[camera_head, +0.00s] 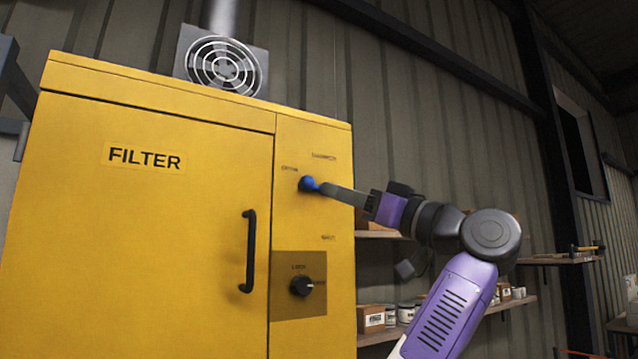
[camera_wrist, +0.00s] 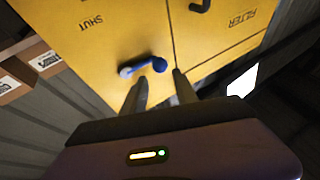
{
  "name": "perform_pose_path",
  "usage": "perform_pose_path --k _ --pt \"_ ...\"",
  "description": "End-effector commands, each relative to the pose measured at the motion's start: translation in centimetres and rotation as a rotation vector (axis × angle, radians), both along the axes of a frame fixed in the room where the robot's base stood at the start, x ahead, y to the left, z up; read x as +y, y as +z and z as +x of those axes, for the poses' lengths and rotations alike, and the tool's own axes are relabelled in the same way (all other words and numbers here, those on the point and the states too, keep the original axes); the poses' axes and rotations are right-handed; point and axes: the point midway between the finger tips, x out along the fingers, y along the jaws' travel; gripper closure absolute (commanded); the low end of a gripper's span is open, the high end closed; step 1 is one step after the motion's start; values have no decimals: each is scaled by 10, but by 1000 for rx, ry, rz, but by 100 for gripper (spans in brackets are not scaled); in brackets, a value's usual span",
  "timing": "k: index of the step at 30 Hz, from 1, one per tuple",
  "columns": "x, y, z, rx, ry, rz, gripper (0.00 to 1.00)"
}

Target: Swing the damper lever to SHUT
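The damper lever (camera_head: 308,184) is a blue handle with a round knob on the narrow right panel of the yellow cabinet. It points left, towards a small label at its upper left that is too small to read surely. In the wrist view the lever (camera_wrist: 142,67) lies just beyond the fingertips, its knob lined up with the gap between them. The word SHUT (camera_wrist: 90,23) shows upside down there; a small label (camera_head: 328,238) sits below the lever in the head view. My gripper (camera_head: 327,189) is open, its fingers (camera_wrist: 161,76) apart; contact cannot be told.
The cabinet door marked FILTER (camera_head: 145,157) has a black handle (camera_head: 249,251). A black knob (camera_head: 301,287) on a brown plate is below the lever. Shelves with boxes and jars (camera_head: 372,319) stand right of the cabinet. A round vent (camera_head: 222,66) is above it.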

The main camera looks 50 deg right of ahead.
Motion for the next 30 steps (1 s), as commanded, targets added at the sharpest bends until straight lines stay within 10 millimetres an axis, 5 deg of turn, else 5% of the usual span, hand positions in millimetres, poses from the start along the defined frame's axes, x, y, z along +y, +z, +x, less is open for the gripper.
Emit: perform_pose_path --k 12,23,30 --pt "6 25 53 -1 1 2 65" --pt "7 25 60 -1 -3 1 65" --pt "7 25 60 -2 -2 1 100"
